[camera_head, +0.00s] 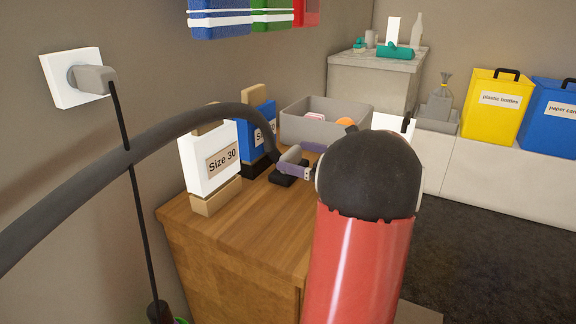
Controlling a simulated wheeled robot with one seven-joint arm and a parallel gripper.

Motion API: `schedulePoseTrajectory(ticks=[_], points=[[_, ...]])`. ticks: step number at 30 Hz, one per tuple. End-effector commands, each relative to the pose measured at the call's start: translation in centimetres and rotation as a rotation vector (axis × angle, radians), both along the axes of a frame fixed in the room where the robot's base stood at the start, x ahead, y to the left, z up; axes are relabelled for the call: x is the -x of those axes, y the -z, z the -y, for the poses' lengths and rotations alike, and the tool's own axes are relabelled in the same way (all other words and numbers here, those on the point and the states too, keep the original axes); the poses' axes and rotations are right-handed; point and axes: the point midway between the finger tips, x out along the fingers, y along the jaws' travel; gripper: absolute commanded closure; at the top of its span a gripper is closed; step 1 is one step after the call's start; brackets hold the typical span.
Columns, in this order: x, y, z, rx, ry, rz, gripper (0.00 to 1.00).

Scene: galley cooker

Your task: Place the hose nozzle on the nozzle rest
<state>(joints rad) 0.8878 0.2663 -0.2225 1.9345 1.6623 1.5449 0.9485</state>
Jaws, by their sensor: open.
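The grey hose nozzle (291,155) is at the end of the thick dark hose (180,127), which arches in from the left. A low black nozzle rest (284,180) stands on the wooden cabinet top, just below the nozzle. The nozzle appears to lie on it, but the contact is partly hidden. My gripper (297,158) is open, its purple-grey fingers on the near and far sides of the nozzle. Most of my gripper is hidden behind my red and black arm.
A "Size 30" board (210,165) and a blue board (256,130) stand left of the nozzle. A grey bin (310,127) is behind it. The wooden cabinet's (240,225) front top is clear. A wall plug (93,79) has a hanging cord.

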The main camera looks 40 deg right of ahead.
Motion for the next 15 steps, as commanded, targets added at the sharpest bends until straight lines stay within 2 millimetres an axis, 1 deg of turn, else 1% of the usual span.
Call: schedulePoseTrajectory(ticks=[5, 9, 15], points=[[-2.5, 0.7, -1.0, -0.001, -0.002, -0.001, 0.0], [-4.1, 0.6, -1.6, 0.001, -0.001, 0.0, 0.0], [-4.5, 0.7, -1.8, 0.001, 0.001, -0.001, 0.0]])
